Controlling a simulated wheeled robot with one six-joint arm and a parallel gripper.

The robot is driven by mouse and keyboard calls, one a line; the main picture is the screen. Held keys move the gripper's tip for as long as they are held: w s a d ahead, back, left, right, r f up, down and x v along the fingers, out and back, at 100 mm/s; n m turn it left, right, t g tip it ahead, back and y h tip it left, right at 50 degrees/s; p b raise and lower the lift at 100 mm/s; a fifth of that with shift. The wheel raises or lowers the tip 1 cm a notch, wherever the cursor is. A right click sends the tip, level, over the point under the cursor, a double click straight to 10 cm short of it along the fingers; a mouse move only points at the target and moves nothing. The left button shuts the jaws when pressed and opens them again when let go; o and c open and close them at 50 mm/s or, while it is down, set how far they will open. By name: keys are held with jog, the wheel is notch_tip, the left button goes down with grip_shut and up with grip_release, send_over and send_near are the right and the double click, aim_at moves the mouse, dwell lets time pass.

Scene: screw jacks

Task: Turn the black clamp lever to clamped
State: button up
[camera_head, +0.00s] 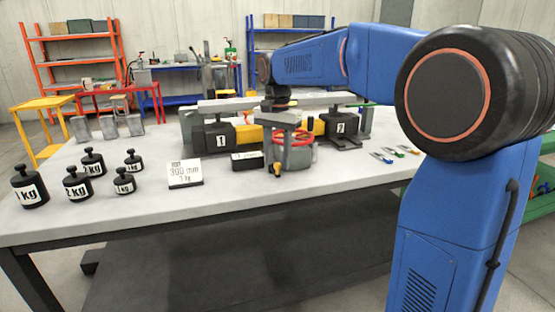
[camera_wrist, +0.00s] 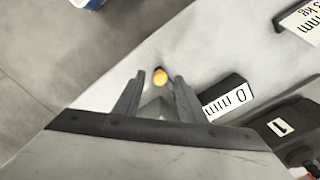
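My gripper (camera_head: 279,157) points down at the front of the jack setup, near the table's middle. I cannot tell whether either finger touches the knob. I cannot make out the black clamp lever for certain; the gripper and wrist cover part of that area. Jack block 1 (camera_head: 213,138) is at left and jack block 2 (camera_head: 341,128) at right, under a long grey beam (camera_head: 225,104).
A small black readout (camera_head: 247,160) stands left of the gripper, with a white 300 mm sign (camera_head: 185,173) further left. A red handwheel (camera_head: 307,140) is close on the right. Several black weights (camera_head: 77,183) stand at the left. Small coloured-handled tools (camera_head: 381,157) lie at right.

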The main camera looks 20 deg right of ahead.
jog(key=shift+f, duration=0.35)
jog(key=shift+c, duration=0.2)
grip_shut()
